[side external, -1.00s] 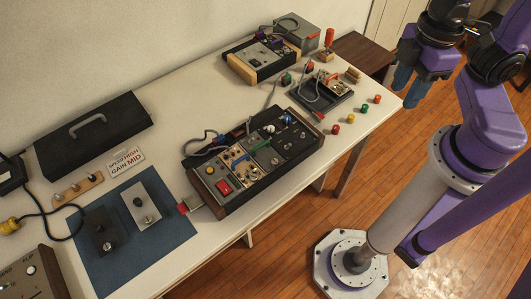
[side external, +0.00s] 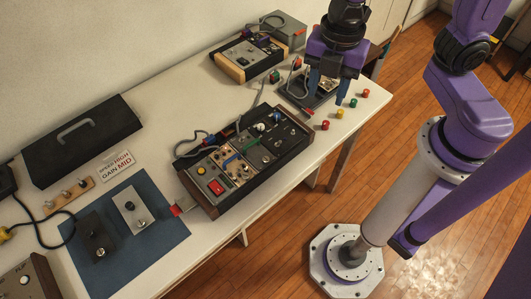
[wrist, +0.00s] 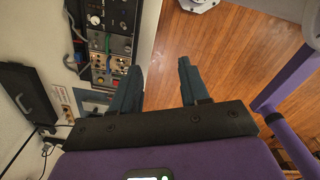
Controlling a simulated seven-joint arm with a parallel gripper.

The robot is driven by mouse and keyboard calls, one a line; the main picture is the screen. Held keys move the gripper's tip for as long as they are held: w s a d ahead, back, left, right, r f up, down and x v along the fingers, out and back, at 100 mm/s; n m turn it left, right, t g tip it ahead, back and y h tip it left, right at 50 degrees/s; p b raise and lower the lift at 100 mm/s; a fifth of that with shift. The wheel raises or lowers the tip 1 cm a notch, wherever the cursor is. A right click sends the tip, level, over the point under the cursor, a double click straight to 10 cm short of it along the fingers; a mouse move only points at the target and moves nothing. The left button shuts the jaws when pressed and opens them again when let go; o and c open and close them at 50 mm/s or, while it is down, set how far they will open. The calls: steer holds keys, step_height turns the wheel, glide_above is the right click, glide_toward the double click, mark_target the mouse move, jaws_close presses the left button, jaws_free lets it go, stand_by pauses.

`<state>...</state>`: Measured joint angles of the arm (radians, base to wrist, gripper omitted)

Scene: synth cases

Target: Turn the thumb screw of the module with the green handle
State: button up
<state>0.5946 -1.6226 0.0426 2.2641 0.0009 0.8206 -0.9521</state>
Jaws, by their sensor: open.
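The rack case (side external: 212,208) with several modules sits near the table's front edge; it also shows in the wrist view (wrist: 141,14). A module with a small green handle (side external: 250,143) is in its middle, next to one with a blue handle (side external: 231,160). The green handle also shows in the wrist view (wrist: 107,42). The thumb screw is too small to tell. My gripper (side external: 328,92) is open and empty, fingers pointing down, to the right of the rack and above the parts tray. In the wrist view my gripper's fingers (wrist: 160,67) stand wide apart with floor between them.
The dark parts tray (side external: 293,97) is partly hidden behind my gripper. Coloured caps, including a red one (side external: 325,126), stand near the front edge. A blue mat (side external: 155,247) with two loose modules lies left. Grey cables (side external: 190,153) loop at the rack's back.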

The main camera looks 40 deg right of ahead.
mark_target(266, 159)
steer(key=w+a+f+n, duration=0.6)
steer(key=w+a+n, duration=0.2)
steer(key=a+n, duration=0.15)
steer(key=shift+n, duration=0.45)
steer(key=f, duration=1.6)
steer(key=shift+s+d+f, duration=0.25)
steer(key=shift+d+f, duration=0.1)
steer(key=shift+d, duration=0.05)
jaws_close()
